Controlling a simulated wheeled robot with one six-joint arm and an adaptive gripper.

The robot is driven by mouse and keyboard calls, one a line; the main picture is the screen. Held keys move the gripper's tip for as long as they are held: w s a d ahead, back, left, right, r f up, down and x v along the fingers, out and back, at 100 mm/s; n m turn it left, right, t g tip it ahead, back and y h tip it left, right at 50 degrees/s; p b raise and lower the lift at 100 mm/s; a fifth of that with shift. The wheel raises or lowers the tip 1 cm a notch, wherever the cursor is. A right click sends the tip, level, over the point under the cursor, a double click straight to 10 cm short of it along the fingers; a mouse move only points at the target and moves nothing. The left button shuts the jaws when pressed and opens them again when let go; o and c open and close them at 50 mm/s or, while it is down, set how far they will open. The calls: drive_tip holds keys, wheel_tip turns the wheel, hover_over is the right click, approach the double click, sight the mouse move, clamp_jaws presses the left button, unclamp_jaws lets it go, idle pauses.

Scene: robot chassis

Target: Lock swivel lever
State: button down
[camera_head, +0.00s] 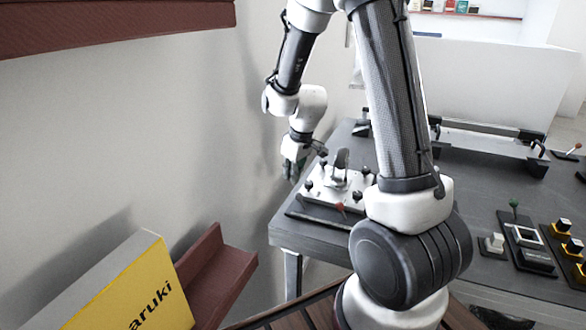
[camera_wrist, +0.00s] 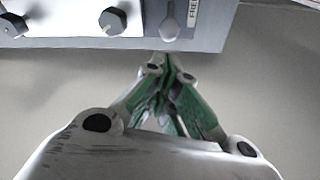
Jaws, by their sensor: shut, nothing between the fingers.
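In the wrist view a grey lever-like part (camera_wrist: 170,22) with a rounded end sits at the edge of a panel, next to a label (camera_wrist: 194,14) that reads "FREE". I cannot tell for certain that it is the swivel lever. My gripper (camera_wrist: 169,62) has green fingers, shut and empty. Its tips show just below the panel edge in the picture, close to the lever's rounded end; I cannot tell whether they touch. In the head view my gripper (camera_head: 292,172) is left of the white control plate (camera_head: 325,193), beyond the table's left edge. The lever is not clear there.
The white plate carries several black knobs, one also in the wrist view (camera_wrist: 112,20). A dark upright handle (camera_head: 342,160) and a red knob (camera_head: 340,207) are near it. A grey table (camera_head: 465,190) holds other switches at right. The wall (camera_head: 215,120) stands close at left.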

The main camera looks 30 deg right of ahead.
sight(300, 199)
drive_tip(key=x, duration=0.5)
